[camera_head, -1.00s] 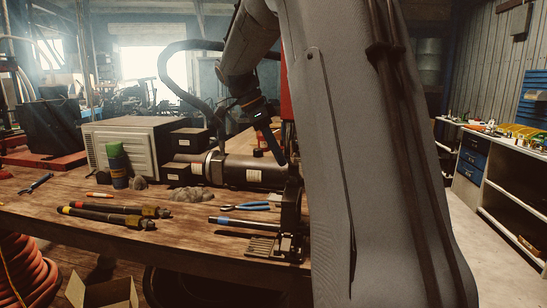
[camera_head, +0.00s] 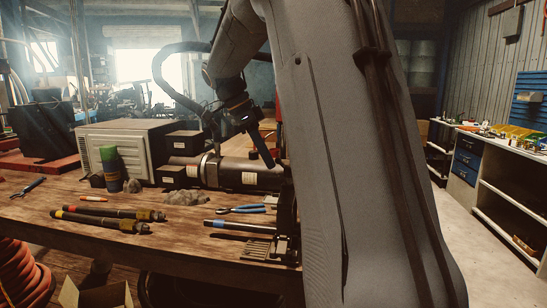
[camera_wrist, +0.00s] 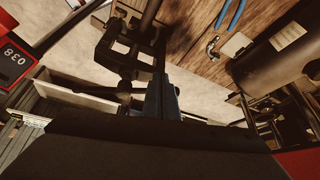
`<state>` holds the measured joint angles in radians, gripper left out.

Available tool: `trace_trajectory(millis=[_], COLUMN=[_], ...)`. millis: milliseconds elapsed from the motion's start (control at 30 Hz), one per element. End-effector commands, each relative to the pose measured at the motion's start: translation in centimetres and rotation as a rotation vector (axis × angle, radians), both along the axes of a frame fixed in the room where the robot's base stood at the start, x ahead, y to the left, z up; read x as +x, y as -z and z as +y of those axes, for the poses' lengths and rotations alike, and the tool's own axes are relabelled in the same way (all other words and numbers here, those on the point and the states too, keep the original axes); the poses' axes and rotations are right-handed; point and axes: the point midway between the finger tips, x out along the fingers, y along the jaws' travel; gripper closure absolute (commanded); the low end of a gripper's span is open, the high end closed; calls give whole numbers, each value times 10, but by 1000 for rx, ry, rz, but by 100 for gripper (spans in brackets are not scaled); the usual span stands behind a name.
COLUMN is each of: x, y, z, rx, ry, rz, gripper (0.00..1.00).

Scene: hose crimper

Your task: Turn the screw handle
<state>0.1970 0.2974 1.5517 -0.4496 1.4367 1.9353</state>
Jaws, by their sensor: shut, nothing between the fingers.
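A dark clamp-like device (camera_head: 284,225) stands at the bench's front edge, partly hidden behind my arm in the head view. In the wrist view, a black frame (camera_wrist: 128,50) with a thin dark bar (camera_wrist: 112,87) below it lies just left of my fingers; the bar may be the screw handle, but I cannot tell for sure. My gripper (camera_head: 265,153) is shut and empty, its fingers slanting down to the right above the bench. In the wrist view the shut fingers (camera_wrist: 162,96) reach close to the bar; whether they touch it is unclear.
A black cylinder (camera_head: 245,175) lies behind the device. Blue-handled pliers (camera_head: 240,209), a blue-banded rod (camera_head: 235,226) and two hose pieces (camera_head: 100,219) lie on the workbench (camera_head: 180,250). A red display unit (camera_wrist: 14,60) shows at the wrist view's left.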

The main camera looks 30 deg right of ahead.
Motion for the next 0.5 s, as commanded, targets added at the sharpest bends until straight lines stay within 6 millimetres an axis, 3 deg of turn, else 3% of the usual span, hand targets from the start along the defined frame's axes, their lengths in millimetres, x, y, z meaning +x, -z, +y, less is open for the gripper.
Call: trace_trajectory(millis=[67, 300, 500], x=[7, 19, 25], y=[5, -44, -72], z=[16, 35, 47], rx=[2, 3, 5], ry=[-2, -1, 0], rz=[2, -2, 0], gripper=[100, 100, 100])
